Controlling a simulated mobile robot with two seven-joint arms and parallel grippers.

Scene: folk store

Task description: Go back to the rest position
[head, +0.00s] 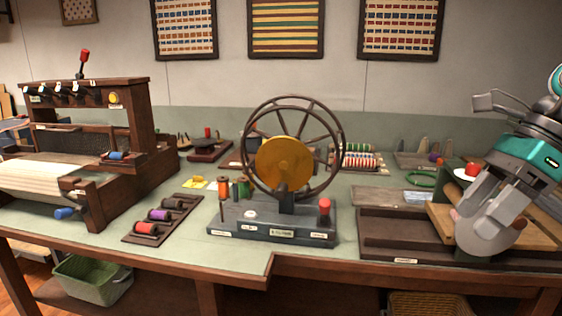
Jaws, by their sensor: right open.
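My right gripper (472,222) comes in from the right edge of the head view. It is grey with a teal band on the arm behind it. Its jaws are open and point down and left, over a dark wooden tray (385,240) with a lighter wooden board (541,238) in it. I cannot tell whether the fingers touch the board. I see nothing held between them. My left gripper is not in view.
A spinning wheel (284,160) on a grey base stands mid-table. A wooden loom (135,130) fills the left side. A spool rack (160,217) lies between them. A green basket (92,280) sits under the table (230,256). Framed weavings (286,28) hang behind.

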